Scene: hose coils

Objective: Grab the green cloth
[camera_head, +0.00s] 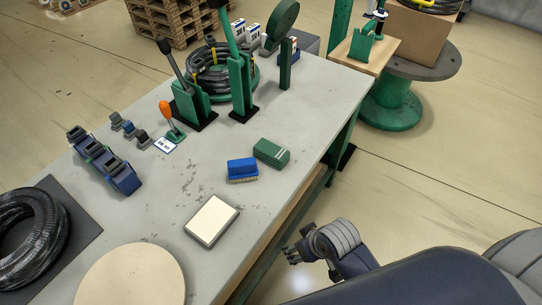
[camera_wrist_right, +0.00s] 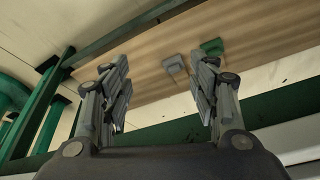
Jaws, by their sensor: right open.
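The green cloth (camera_head: 271,153) looks like a small folded green block with pale lines. It lies flat on the grey workbench (camera_head: 215,150), near its right edge. A blue brush (camera_head: 242,170) with pale bristles lies beside it, to the left and slightly nearer. My right gripper (camera_head: 292,254) is past the bench's right edge, below the cloth in the head view, apart from it. In the right wrist view my right gripper (camera_wrist_right: 160,75) is open, with nothing between its fingers. My left gripper is not in view.
A white box (camera_head: 212,220) and a round pale disc (camera_head: 130,278) lie nearer. Green lever stands (camera_head: 240,85) and a hose coil (camera_head: 210,70) stand farther back. The wrist view shows a wooden board (camera_wrist_right: 145,65) with small grey (camera_wrist_right: 175,64) and green (camera_wrist_right: 212,47) pieces.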

